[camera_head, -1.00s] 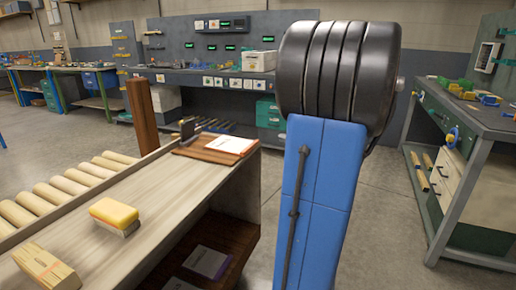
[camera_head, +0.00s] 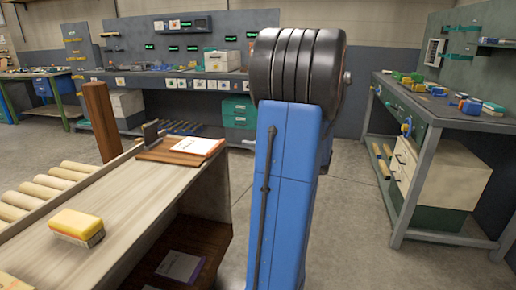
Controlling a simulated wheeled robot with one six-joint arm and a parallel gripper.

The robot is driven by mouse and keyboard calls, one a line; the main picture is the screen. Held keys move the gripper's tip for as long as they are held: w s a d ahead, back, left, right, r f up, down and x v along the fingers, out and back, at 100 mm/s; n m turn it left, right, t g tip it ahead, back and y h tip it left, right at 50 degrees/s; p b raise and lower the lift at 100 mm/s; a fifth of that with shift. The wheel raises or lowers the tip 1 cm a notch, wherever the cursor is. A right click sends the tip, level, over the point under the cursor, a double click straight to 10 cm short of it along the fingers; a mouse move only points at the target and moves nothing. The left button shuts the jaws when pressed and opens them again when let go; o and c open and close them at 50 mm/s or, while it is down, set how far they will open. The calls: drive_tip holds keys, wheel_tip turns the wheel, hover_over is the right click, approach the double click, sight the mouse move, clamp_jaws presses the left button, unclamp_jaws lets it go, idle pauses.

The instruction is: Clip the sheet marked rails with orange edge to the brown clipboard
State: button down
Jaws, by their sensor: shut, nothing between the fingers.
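A brown clipboard (camera_head: 160,156) lies flat at the far end of the wooden bench top. A white sheet (camera_head: 199,145) lies on or against its right part, with a small orange-red mark; its wording is too small to read, and I cannot tell whether it is clipped. A dark upright piece (camera_head: 150,134) stands at the clipboard's left end. Another sheet (camera_head: 180,266), greyish in shadow, lies on the shelf under the bench top; its marking is unreadable. My blue arm link with its black joint stands in the middle of the view. My gripper is out of view.
A yellow block-like brush (camera_head: 77,226) sits on the near bench top (camera_head: 130,215), beside wooden rollers (camera_head: 40,187). A brown post (camera_head: 101,120) rises behind. A workbench (camera_head: 440,112) with drawers stands at right. Floor between is clear.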

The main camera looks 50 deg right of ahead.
sight(222, 143)
drive_tip(key=w+a, duration=0.1)
drive_tip(key=w, duration=0.2)
drive_tip(key=w+a, duration=0.1)
drive_tip(key=w, duration=0.1)
drive_tip(key=shift+a, duration=0.35)
drive_tip(key=shift+w+a, duration=0.5)
drive_tip(key=shift+a, duration=0.2)
